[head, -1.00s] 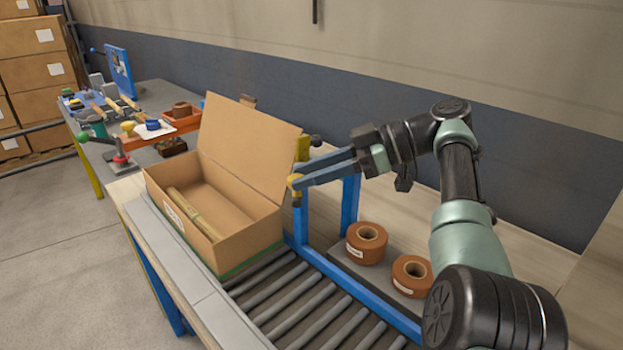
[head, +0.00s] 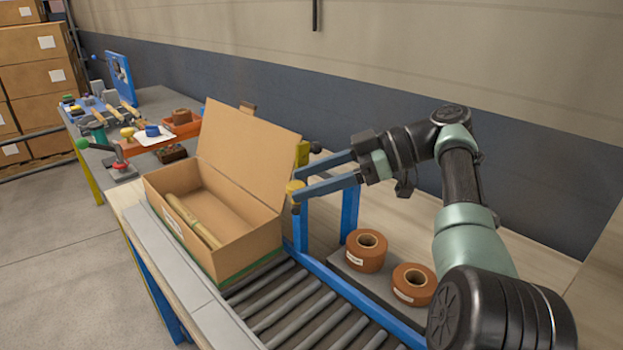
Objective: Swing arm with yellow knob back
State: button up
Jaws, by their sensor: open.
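The yellow knob (head: 294,187) sits at the left end of the blue frame beside the conveyor, on a short dark stem above a blue post. My gripper (head: 298,183) reaches in from the right with its two long blue fingers apart. The lower fingertip is right at the knob and overlaps it in the picture; I cannot tell whether they touch. The upper fingertip is above and behind the knob. A yellow block (head: 303,153) with a black knob (head: 315,147) stands just behind. The swing arm itself is mostly hidden by the fingers and carton.
An open carton (head: 235,240) with a wooden turned piece (head: 196,219) inside stands on the roller conveyor (head: 300,310), close left of the knob. Two brown tape rolls (head: 366,250) lie on a grey plate at right. A workbench with tools is at far left.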

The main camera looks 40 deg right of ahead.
notch_tip(320, 180, up, 10)
jog(key=p, duration=0.2)
jog(key=shift+p, duration=0.3)
dwell(0.6)
